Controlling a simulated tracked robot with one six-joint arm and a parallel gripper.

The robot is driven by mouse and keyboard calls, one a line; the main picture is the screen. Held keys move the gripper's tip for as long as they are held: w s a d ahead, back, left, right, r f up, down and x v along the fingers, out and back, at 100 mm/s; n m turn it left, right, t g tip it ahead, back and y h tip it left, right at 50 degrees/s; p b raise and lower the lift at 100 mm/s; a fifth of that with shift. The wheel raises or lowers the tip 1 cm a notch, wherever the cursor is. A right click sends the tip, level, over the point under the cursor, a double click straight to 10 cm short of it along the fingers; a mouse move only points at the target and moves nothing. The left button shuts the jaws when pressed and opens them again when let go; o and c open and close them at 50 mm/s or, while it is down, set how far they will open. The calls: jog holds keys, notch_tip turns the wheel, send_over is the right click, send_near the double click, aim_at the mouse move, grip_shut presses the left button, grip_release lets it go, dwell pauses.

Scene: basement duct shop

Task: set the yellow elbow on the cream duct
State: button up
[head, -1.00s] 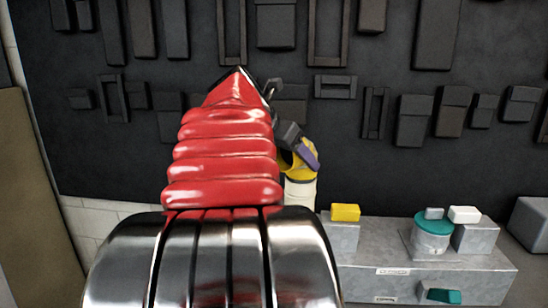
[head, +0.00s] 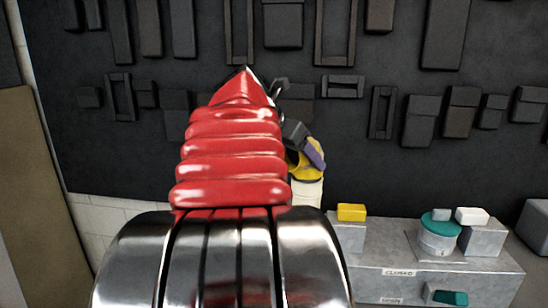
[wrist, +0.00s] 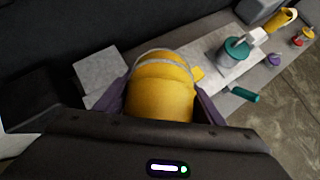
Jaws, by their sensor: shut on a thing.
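The yellow elbow (head: 303,170) is in my gripper (head: 312,154), between its purple finger pads. In the head view the elbow is directly above the upright cream duct (head: 307,194), with no gap visible between them. I cannot tell whether it is seated or only overlaps the duct from this angle. My red and metal arm hides the left side of both. In the wrist view the elbow (wrist: 160,92) fills the space between the purple fingers, with a pale rim along its far edge. The duct cannot be made out there.
Right of the duct is a grey metal bench unit (head: 385,262) with a yellow block (head: 351,212), a teal-lidded canister (head: 438,236), a white block (head: 472,216) and a teal handle (head: 447,297). A dark wall with hung shapes (head: 400,70) stands behind.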

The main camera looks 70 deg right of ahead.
jog(key=shift+f, duration=0.55)
dwell(0.4)
jog(key=o, duration=0.9)
jog(key=v, duration=1.1)
dwell(0.5)
dwell(0.8)
